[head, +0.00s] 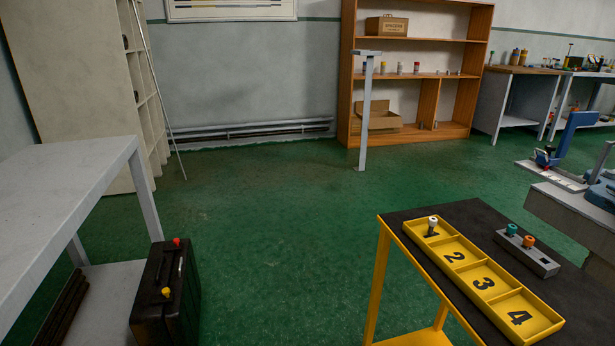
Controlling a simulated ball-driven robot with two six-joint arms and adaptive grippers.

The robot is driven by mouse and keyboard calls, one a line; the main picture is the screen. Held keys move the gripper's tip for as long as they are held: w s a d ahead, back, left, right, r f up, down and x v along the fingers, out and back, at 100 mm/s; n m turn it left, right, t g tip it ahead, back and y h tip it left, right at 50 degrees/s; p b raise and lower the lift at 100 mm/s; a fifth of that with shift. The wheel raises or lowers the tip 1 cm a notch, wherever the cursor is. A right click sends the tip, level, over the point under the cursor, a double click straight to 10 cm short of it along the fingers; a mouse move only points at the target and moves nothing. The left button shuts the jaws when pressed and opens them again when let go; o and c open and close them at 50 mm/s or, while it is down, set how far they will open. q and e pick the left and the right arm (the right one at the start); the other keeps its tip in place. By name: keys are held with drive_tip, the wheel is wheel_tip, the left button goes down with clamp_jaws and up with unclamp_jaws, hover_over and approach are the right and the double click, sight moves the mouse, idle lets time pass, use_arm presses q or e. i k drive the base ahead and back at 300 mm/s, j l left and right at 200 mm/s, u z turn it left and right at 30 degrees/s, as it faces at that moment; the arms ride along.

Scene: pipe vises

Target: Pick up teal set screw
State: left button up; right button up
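The teal set screw (511,229) stands upright in a grey holder block (543,265) on the black top of a yellow-framed cart at the right. An orange set screw (528,241) stands right beside it in the same block. Left of the block lies a yellow tray (483,262) with numbered compartments. A white-topped screw (432,222) stands in its far compartment, and the compartments marked 2, 3 and 4 look empty. Neither of my grippers shows in the head view.
A grey table (60,200) stands at the left, with a dark case (165,295) beside it. A grey post stand (366,115) stands before a wooden shelf (420,45). A grey bench with blue vise parts (600,195) is close behind the cart. The green floor (270,230) between is clear.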

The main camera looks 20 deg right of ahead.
sight(511, 229)
drive_tip(key=k+z, duration=0.1)
drive_tip(key=z, duration=1.6)
drive_tip(key=i+j+u, duration=0.25)
drive_tip(key=i+u, duration=0.2)
drive_tip(key=i+l, duration=0.05)
drive_tip(key=i, duration=0.05)
